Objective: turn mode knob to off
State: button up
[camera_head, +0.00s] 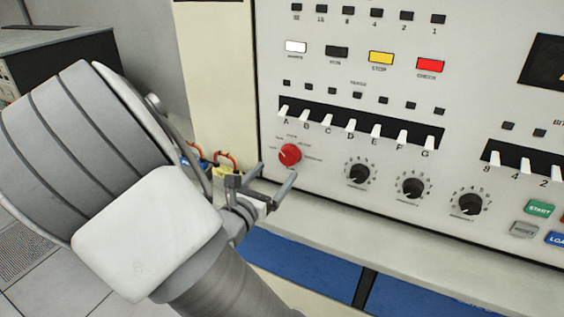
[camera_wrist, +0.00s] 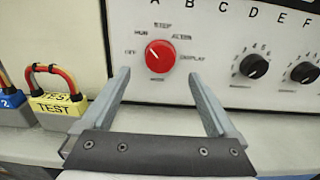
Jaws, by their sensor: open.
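The mode knob is a round red knob (camera_head: 290,155) low on the left of the pale console panel. In the wrist view the red knob (camera_wrist: 160,57) has printed labels around it, with OFF at its left and DISPLAY at its right. A small pale mark shows on the upper left of its face. My gripper (camera_head: 275,176) is open and empty, just in front of and slightly below the knob. In the wrist view its two fingers (camera_wrist: 159,75) stand apart, one at each side below the knob, and appear not to touch it.
Black dials (camera_head: 412,187) line the panel to the right of the knob, under a row of white lever switches (camera_head: 351,125). A yellow TEST padlock (camera_wrist: 58,108) and a blue one (camera_wrist: 12,108) stand at the left on the pale ledge (camera_head: 400,243).

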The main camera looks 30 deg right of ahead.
aim_at(287, 159)
jog(key=x, duration=0.6)
jog(key=c, duration=1.3)
jog(key=shift+c, duration=0.2)
